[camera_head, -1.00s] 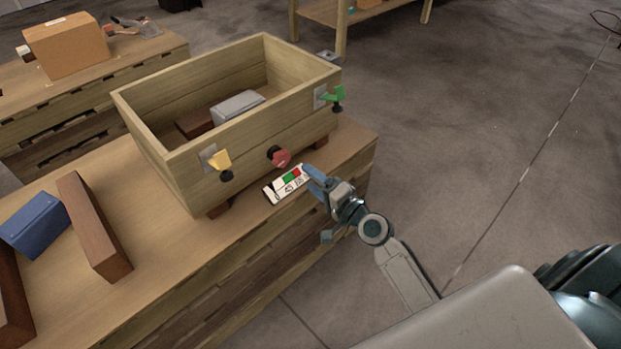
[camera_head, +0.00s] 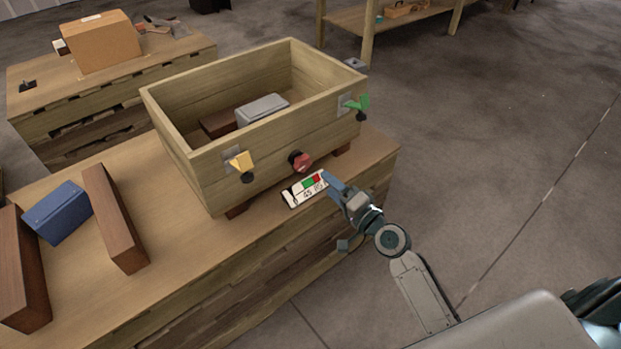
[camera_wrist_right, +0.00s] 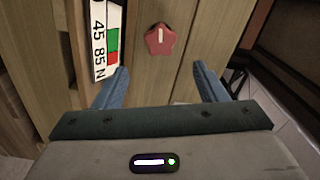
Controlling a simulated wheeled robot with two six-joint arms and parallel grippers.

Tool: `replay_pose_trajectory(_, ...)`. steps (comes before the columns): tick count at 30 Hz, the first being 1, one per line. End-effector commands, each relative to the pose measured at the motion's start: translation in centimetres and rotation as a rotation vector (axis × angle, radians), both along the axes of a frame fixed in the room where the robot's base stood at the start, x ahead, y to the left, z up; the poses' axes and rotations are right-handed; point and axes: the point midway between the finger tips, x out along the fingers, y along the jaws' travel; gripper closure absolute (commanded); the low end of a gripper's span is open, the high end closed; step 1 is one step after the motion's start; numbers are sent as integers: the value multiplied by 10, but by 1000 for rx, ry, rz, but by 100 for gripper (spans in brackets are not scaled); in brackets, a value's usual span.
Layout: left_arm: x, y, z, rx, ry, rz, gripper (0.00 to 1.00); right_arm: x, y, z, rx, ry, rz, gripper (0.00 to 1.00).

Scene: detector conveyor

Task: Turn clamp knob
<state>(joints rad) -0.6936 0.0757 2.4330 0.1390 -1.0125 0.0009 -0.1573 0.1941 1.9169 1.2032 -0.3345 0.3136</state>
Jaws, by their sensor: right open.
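The red star-shaped clamp knob (camera_head: 300,161) sits on the front wall of a wooden box (camera_head: 270,149), between a yellow knob (camera_head: 240,161) and a green knob (camera_head: 357,103). A white scale card (camera_head: 304,190) with numbers and green and red fields lies below the red knob. My right gripper (camera_head: 334,184) is just to the right of and below the red knob, apart from it. In the right wrist view the red knob (camera_wrist_right: 160,39) has a white line and lies ahead, between the two spread blue fingers (camera_wrist_right: 160,84). The gripper is open and empty. My left gripper is not in view.
The box stands on a wooden workbench (camera_head: 150,290) and holds a grey block (camera_head: 262,109) and a brown block. Brown blocks (camera_head: 115,218) and a blue block (camera_head: 58,212) lie at the left. A second bench with a cardboard box (camera_head: 102,42) stands behind. The floor at right is clear.

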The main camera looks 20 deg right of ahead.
Motion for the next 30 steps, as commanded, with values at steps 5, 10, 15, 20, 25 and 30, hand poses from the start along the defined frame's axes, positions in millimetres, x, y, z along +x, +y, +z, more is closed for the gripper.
replay_pose_trajectory(5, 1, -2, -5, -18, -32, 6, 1, 1, 2, -1, -344, -127, 1, 35)
replay_pose_trajectory(10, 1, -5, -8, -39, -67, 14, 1, 2, 4, 0, -728, -266, 1, 35)
replay_pose_trajectory(15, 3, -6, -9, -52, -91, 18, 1, 2, 6, 1, -990, -360, 1, 35)
replay_pose_trajectory(20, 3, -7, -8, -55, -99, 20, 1, 4, 7, 1, -1083, -394, 0, 35)
replay_pose_trajectory(25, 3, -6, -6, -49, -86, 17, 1, 22, 13, 3, -1088, -397, -1, 35)
replay_pose_trajectory(30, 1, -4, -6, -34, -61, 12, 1, 53, 25, 4, -1086, -397, -1, 35)
